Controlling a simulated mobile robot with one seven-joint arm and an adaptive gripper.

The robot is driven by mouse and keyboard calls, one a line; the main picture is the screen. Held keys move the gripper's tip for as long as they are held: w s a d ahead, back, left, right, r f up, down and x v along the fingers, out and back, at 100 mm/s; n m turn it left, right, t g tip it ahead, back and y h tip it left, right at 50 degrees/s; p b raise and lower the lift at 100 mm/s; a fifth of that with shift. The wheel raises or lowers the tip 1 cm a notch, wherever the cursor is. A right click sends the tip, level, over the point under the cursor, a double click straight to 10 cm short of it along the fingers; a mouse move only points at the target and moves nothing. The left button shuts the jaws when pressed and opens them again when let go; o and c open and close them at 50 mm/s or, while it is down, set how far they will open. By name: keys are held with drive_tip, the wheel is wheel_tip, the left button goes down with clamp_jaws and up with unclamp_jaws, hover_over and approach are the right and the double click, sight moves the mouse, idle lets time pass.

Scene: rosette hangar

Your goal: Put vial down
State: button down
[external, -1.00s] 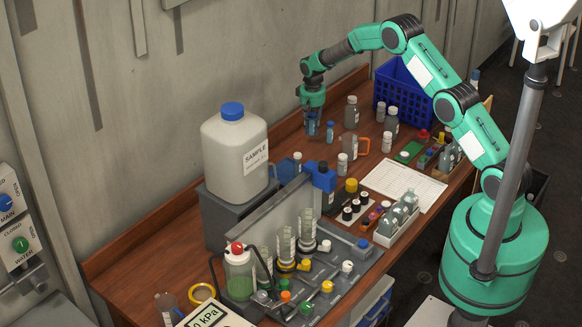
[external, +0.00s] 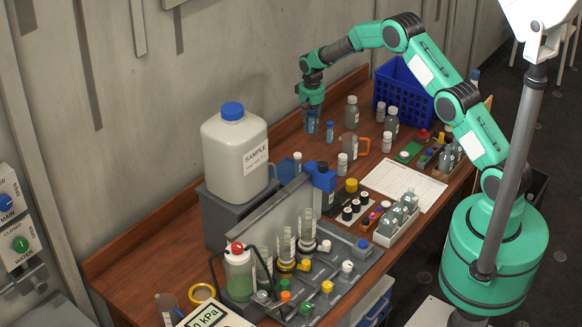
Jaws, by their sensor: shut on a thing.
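My gripper (external: 312,118) points down over the far left part of the wooden bench, near the wall. It is shut on a small bluish vial (external: 311,126), which is mostly hidden by the fingers. I cannot tell whether the vial's bottom touches the bench. A small blue vial-like item (external: 329,131) stands just right of my gripper, close to it.
A grey-capped bottle (external: 351,112) and a blue basket (external: 397,90) stand to the right. A large white sample jug (external: 234,150) stands left on a grey box. Some bare bench (external: 285,140) lies between jug and gripper.

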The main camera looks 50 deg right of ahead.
drive_tip(key=s+a+n+b, duration=0.1)
drive_tip(key=s+a+n, duration=0.1)
drive_tip(key=a, duration=0.7)
drive_tip(key=s+a+r+n+b, duration=0.1)
drive_tip(key=s+a+n, duration=0.1)
drive_tip(key=a, duration=0.8)
drive_tip(key=shift+s+n+b, duration=0.3)
drive_tip(key=shift+n, duration=0.4)
drive_tip(key=shift+f, duration=0.1)
hover_over(290, 178)
drive_tip(key=shift+s+f, duration=0.15)
drive_tip(key=shift+f, duration=2.85)
drive_tip(key=shift+f, duration=0.1)
drive_tip(key=shift+f, duration=1.8)
drive_tip(key=shift+f, duration=0.15)
drive_tip(key=c, duration=1.6)
unclamp_jaws()
drive_tip(key=shift+o, duration=0.2)
